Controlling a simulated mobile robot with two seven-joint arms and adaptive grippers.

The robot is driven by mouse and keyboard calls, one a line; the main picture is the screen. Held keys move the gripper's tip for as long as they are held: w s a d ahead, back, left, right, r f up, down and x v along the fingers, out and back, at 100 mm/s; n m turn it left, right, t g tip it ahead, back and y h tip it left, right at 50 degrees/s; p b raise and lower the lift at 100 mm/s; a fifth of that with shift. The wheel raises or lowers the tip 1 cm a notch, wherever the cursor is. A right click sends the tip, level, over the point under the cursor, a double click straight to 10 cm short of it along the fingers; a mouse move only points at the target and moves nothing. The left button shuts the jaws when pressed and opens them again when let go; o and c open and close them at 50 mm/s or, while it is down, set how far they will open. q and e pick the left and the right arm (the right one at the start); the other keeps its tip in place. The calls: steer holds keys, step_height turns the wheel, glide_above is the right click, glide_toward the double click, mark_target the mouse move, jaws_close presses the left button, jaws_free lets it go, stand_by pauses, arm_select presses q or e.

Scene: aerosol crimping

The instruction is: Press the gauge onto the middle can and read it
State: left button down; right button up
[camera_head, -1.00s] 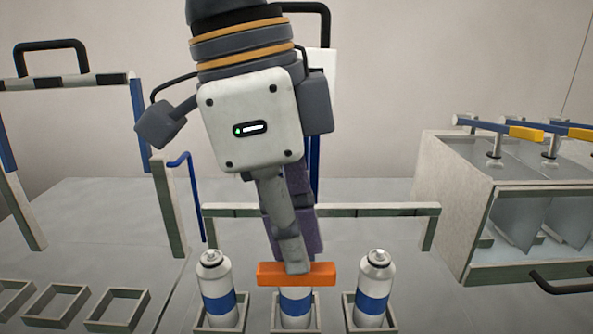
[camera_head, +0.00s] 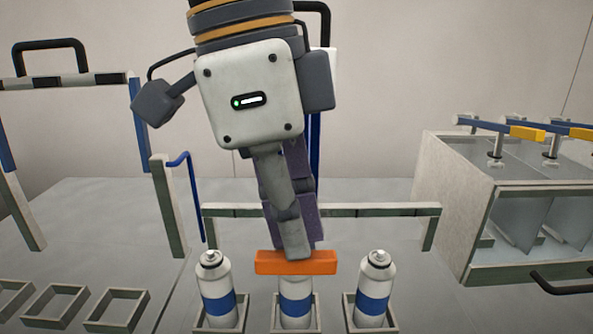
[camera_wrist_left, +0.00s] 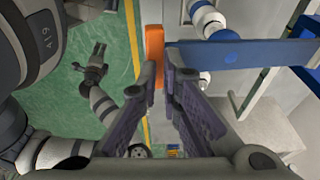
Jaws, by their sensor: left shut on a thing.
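The gauge (camera_head: 296,262) is an orange bar, held level in front of and over the top of the middle can (camera_head: 295,303). The middle can is white with a blue band and stands upright in a square holder; its top is hidden by the gauge. Whether gauge and can touch I cannot tell. My left gripper (camera_head: 292,250) is shut on the gauge from above. In the left wrist view the orange gauge (camera_wrist_left: 154,45) shows at the fingertips; no reading is visible. My right gripper (camera_wrist_left: 95,62) seems to show small at left there, its jaws unclear.
A left can (camera_head: 217,290) and a right can (camera_head: 374,288) stand upright close on either side. A low rail (camera_head: 330,210) runs behind them. A clear-fronted box (camera_head: 455,225) with blue and yellow levers stands at right. Empty square frames (camera_head: 118,309) lie at left.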

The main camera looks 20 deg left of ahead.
arm_select(q)
step_height(320, 180, up, 12)
steer(key=w, duration=0.1)
steer(key=shift+w+a, duration=0.25)
steer(key=shift+w, duration=0.05)
